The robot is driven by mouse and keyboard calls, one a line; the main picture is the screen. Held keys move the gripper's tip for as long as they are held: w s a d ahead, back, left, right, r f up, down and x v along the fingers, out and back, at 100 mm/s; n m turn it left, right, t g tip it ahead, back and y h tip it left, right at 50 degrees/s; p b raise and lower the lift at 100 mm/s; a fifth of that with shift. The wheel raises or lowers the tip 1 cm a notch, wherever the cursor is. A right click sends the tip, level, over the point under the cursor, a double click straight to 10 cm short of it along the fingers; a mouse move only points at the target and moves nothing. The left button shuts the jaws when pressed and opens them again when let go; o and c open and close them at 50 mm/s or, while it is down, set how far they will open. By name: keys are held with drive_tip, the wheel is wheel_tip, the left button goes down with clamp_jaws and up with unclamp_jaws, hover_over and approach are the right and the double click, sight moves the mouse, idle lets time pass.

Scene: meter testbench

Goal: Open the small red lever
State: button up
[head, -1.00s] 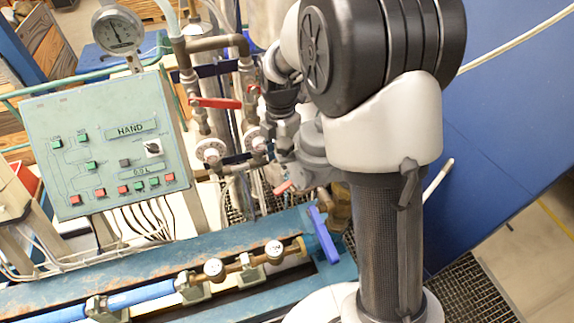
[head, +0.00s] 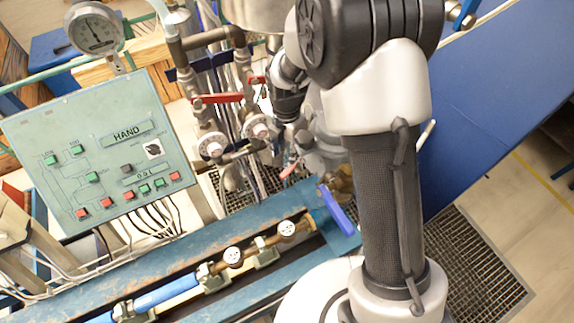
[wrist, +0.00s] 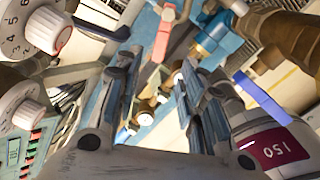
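The small red lever (head: 289,169) shows low on the pipework in the head view, just left of my arm. In the wrist view a pinkish-red lever (wrist: 163,36) points up the picture, beyond and between the fingertips, apart from both. My gripper (wrist: 160,68) is open and empty, with its two fingers spread on either side of the view. In the head view my gripper (head: 287,108) hangs above the small red lever, partly hidden by my arm. I cannot tell its exact distance from the lever.
Larger red levers (head: 218,98) sit higher on the pipes, above white numbered dials (head: 212,146). A blue lever (head: 337,211) stands at the end of the brass pipe. A green control panel (head: 95,150) is at left.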

sight(287, 171)
wheel_tip(287, 171, down, 9)
drive_tip(key=shift+p, duration=0.5)
drive_tip(key=shift+c, duration=0.4)
clamp_jaws()
